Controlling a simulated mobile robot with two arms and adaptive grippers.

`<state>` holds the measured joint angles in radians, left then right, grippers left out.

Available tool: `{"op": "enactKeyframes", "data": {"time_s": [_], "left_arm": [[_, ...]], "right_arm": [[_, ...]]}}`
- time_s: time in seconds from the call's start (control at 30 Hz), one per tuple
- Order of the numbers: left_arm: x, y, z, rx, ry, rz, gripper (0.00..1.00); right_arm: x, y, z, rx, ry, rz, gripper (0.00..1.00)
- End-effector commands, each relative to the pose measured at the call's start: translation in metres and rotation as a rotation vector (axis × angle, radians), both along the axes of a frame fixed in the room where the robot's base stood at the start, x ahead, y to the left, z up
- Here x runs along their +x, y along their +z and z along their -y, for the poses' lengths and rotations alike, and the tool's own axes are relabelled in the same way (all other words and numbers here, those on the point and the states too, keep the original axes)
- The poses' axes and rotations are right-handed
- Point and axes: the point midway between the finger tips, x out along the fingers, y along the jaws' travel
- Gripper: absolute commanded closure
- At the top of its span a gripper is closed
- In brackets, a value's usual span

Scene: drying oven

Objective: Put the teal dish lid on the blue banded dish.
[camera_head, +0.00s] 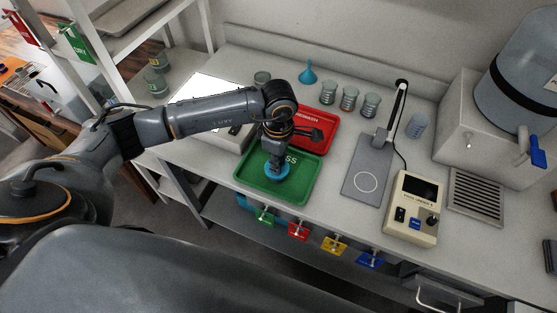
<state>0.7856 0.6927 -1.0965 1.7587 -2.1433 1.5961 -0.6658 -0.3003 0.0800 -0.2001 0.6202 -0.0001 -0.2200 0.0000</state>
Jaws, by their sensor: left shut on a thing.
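My left gripper (276,162) reaches down over the green tray (257,187) and is shut on a round blue-teal piece, which looks like the teal dish lid (275,176). The gripper hides most of this piece, and only its rim shows. It is low over the tray. I cannot tell whether it touches anything, or whether the blue banded dish is beneath it. I cannot make out that dish elsewhere. My right gripper is not in view.
A red tray (321,138) lies behind the green one. Several glass beakers (349,98) and a blue funnel (308,73) stand at the back. A grey stand (368,165) and a cream control box (411,207) are on the right. The green tray's front left is bare.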

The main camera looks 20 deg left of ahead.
Motion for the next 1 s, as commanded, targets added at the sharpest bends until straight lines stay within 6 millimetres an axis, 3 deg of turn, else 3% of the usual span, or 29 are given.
{"op": "enactKeyframes", "data": {"time_s": [0.03, 0.13, 0.53, 0.67, 1.0], "left_arm": [[0.000, 0.000, 0.000, 0.000, 0.000, 0.000, 0.74], [0.000, 0.000, 0.000, 0.000, 0.000, 0.000, 0.53], [0.001, 0.006, 0.000, 0.000, 0.000, 0.002, 0.53], [0.001, 0.026, 0.000, -0.001, 0.000, 0.004, 0.53], [0.002, 0.096, -0.001, 0.000, -0.001, 0.004, 0.53]], "right_arm": [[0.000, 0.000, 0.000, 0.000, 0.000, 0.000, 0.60], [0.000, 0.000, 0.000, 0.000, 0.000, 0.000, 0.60], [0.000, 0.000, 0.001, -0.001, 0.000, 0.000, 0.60], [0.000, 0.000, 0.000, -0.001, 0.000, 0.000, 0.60], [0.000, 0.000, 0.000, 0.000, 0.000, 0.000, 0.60]]}}
